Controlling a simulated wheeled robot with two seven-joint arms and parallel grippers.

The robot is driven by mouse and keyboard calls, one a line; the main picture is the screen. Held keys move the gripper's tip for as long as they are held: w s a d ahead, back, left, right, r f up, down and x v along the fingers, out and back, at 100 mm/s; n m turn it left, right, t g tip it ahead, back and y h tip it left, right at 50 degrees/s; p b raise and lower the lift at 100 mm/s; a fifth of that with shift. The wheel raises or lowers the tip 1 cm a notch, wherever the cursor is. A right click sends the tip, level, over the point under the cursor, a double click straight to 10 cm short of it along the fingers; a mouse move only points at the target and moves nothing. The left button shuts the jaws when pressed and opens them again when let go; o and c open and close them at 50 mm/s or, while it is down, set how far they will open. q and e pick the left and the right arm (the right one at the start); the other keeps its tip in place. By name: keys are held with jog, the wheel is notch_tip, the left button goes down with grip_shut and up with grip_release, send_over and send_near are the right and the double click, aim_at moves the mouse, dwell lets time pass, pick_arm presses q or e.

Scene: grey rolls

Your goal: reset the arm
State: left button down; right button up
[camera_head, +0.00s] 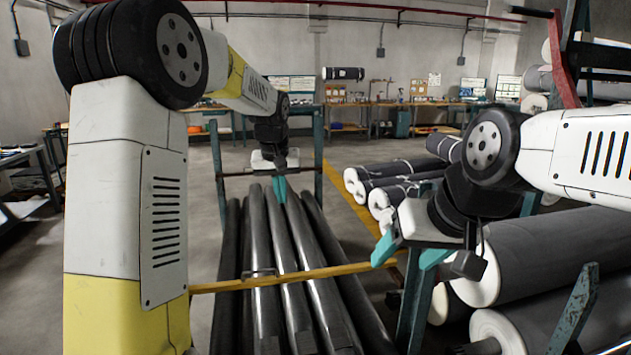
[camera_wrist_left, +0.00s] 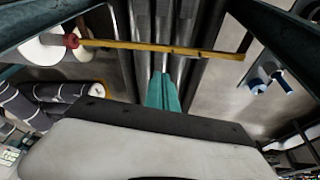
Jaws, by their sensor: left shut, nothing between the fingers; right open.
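My left arm reaches in from the left in the head view. My left gripper (camera_head: 280,189) has teal fingers that are shut and empty, over the far end of several dark grey rolls (camera_head: 287,270) lying lengthwise in a rack. The shut fingers also show in the left wrist view (camera_wrist_left: 164,92), with the rolls beyond them. My right gripper (camera_head: 405,252) is open and empty at the right of the rack, its teal fingers apart. I cannot tell whether the left fingertips touch a roll.
A yellow bar (camera_head: 225,285) crosses the rolls. Teal rack posts (camera_head: 217,175) stand at the far end. Large grey rolls with white ends (camera_head: 560,250) fill the right side, and wrapped rolls (camera_head: 385,190) lie behind. Open floor (camera_head: 190,220) shows left of the rack.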

pick_arm(q)
jog(key=s+a+r+h, duration=0.1)
jog(key=s+a+r, duration=0.15)
jog(key=s, duration=0.55)
jog(key=s+a+r, duration=0.2)
jog(key=s+r, duration=0.1)
jog(key=s, duration=0.5)
jog(key=s+f+m+t, duration=0.1)
jog(key=s+f+t, duration=0.1)
jog(key=s, duration=1.3)
jog(key=shift+s+a+f+h, duration=0.35)
jog(key=shift+s+a+h, duration=0.05)
